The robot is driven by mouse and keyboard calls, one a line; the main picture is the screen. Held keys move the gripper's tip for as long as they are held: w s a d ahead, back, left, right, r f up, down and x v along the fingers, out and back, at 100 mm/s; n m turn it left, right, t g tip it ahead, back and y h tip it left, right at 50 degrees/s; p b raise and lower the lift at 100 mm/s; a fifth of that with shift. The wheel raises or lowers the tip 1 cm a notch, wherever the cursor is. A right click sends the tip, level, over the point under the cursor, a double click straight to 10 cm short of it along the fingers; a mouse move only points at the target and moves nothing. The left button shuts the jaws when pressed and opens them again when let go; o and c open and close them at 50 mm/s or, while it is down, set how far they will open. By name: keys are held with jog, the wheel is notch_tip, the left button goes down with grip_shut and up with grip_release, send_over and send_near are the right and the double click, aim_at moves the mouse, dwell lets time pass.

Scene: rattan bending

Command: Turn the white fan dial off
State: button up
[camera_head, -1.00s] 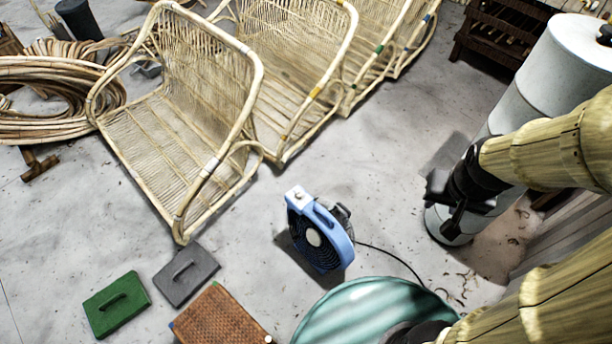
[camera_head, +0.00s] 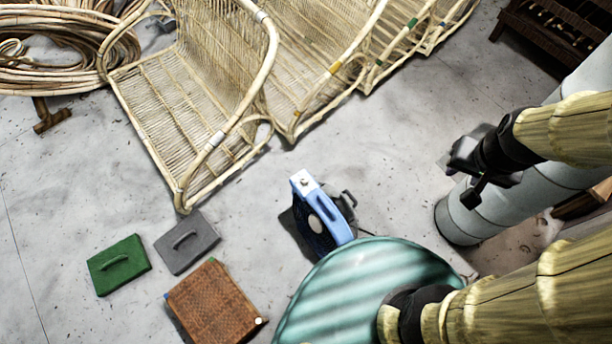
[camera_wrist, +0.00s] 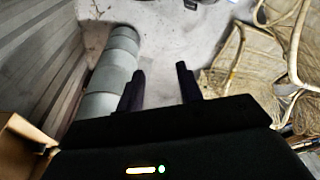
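A blue fan (camera_head: 320,218) stands on the concrete floor near the middle of the head view. A small white dial (camera_head: 304,183) sits on the pale panel at its top; its setting is too small to tell. My gripper (camera_head: 461,178) is up at the right, well apart from the fan, in front of a grey-white cylinder. In the wrist view my gripper (camera_wrist: 161,82) has its two dark fingers apart with nothing between them. The lower part of the fan is hidden behind a round teal surface.
Rattan chair frames (camera_head: 190,110) stand in a row behind the fan. The grey-white cylinder (camera_head: 470,212) is at the right. A green block (camera_head: 118,265), a grey block (camera_head: 187,243) and a woven brown box (camera_head: 215,303) lie at the lower left. Bare floor surrounds the fan's left side.

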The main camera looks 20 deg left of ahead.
jog(key=o, duration=0.3)
jog(key=shift+o, duration=0.2)
jog(key=shift+w+a+f+b, duration=0.1)
jog(key=shift+w+f+b, duration=0.15)
jog(key=shift+f+b, duration=0.1)
jog(key=w+a+f+m+g+b, duration=0.1)
jog(key=w+a+f+b, duration=0.6)
jog(key=a+f+b, duration=0.3)
jog(key=w+a+f+m+g+b, duration=0.1)
jog(key=w+a+f+b, duration=0.6)
jog(key=f, duration=0.5)
jog(key=s+a+f+m+b, duration=0.1)
jog(key=a+f+b, duration=1.4)
jog(key=a+f, duration=0.6)
jog(key=shift+s+a+f+g, duration=0.3)
jog(key=shift+a, duration=0.65)
